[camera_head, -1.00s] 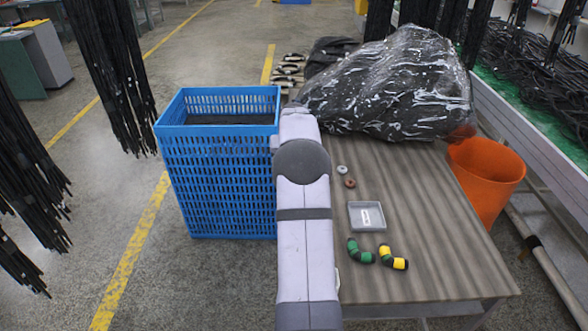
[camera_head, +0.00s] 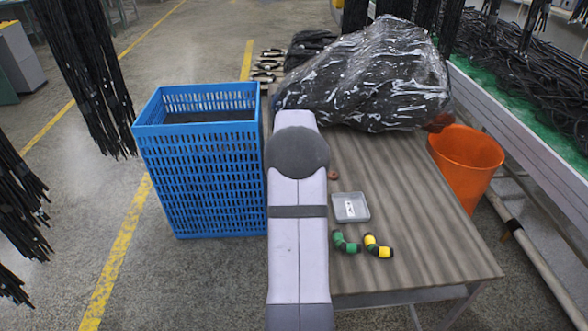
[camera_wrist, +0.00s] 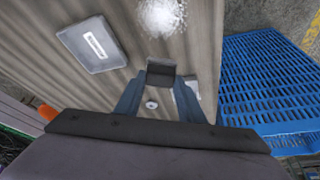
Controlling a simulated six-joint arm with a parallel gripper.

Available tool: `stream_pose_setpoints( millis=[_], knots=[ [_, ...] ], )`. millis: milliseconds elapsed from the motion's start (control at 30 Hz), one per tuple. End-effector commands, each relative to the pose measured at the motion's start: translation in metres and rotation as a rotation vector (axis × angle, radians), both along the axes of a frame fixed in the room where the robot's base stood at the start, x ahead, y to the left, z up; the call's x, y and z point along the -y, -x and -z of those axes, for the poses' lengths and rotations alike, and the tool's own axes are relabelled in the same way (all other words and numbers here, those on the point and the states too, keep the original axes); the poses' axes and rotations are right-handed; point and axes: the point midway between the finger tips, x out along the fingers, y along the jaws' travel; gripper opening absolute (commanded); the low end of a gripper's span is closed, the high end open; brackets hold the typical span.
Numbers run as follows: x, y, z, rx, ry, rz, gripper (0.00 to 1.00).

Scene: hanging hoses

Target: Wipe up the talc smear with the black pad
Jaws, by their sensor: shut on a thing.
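The talc smear (camera_wrist: 162,15) is a white powdery patch on the wooden table top, at the top edge of the wrist view. My gripper (camera_wrist: 161,82) is shut on the black pad (camera_wrist: 161,70), a small dark block between its blue fingers. In the wrist view the pad shows just below the smear, apart from it in the picture; its height above the table is hard to tell. In the head view my arm hides the gripper, the pad and the smear.
A grey tray (camera_head: 350,207) with a white label, a reddish ring (camera_head: 333,175), and green (camera_head: 345,243) and yellow (camera_head: 378,247) fittings lie right of my arm. A blue crate (camera_head: 200,180) stands left, a plastic-wrapped bundle (camera_head: 370,75) behind, an orange bin (camera_head: 466,165) right.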

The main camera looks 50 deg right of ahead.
Motion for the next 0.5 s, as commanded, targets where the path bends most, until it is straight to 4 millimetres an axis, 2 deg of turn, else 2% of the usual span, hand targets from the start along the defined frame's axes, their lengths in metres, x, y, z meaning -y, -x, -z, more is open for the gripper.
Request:
stream_pose_setpoints(
  millis=[500],
  knots=[
    [-0.003,0.054,-0.003,0.0,0.002,0.77,0.17]
  ],
)
